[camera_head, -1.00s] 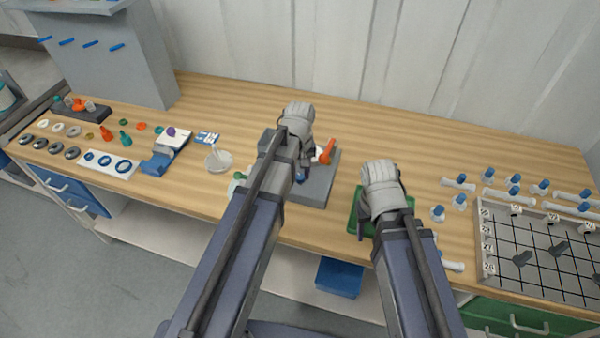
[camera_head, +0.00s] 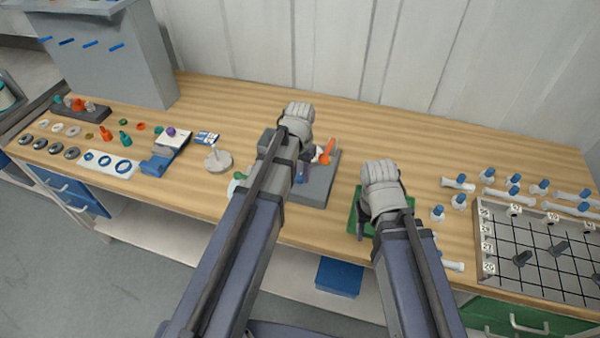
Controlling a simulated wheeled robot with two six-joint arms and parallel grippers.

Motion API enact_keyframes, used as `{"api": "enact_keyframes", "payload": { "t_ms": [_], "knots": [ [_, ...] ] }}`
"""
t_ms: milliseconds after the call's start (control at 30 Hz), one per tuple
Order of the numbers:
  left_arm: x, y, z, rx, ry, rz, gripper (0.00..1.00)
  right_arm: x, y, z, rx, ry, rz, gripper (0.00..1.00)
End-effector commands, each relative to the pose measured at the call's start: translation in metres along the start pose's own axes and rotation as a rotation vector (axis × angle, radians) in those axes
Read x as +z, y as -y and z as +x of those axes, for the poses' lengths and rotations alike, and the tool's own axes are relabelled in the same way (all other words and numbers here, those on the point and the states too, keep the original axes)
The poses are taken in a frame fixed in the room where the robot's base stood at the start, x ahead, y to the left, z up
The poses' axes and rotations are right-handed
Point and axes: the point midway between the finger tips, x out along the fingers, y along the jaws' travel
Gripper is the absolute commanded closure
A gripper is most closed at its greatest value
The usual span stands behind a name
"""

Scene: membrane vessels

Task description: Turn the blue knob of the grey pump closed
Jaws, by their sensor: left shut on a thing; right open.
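The grey pump (camera_head: 318,187) sits on the wooden bench in the middle, partly hidden behind my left arm. An orange lever (camera_head: 328,150) sticks up at its back. My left gripper (camera_head: 304,172) points down over the pump and is shut on the blue knob; the arm and hand hide most of the grip. My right gripper (camera_head: 361,232) is open and empty over a green mat (camera_head: 352,222), to the right of the pump.
A white round dish (camera_head: 218,162) with an upright stem stands left of the pump. Rings and small coloured fittings lie further left. Several blue-capped white fittings and a gridded tray (camera_head: 484,230) are at right. The bench behind the pump is clear.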

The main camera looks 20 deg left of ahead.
Motion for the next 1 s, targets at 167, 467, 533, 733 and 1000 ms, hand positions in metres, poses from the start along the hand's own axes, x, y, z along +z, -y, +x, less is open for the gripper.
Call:
{"api": "enact_keyframes", "payload": {
  "t_ms": [167,467,533,733,1000],
  "knots": [
    [0.0003,-0.0001,0.0001,0.0,0.0,0.027,1.0,0.0,0.0,0.0001,0.0,0.0,0.0,0.5],
    [0.0002,-0.0001,0.0001,0.0,0.0,0.034,1.0,0.0,0.0,0.0001,0.0,0.0,0.0,0.5],
    [0.0002,-0.0001,0.0001,0.0,0.0,0.034,1.0,0.0,0.0,0.0001,0.0,0.0,0.0,0.5],
    [0.0001,-0.0001,0.0001,0.0,0.0,0.033,0.49,0.0,0.0,0.0001,0.0,0.0,0.0,0.5],
    [0.0001,-0.0001,0.0,0.0,0.0,0.032,0.33,0.0,0.0,0.0,0.0,0.0,0.0,0.5]
  ]
}}
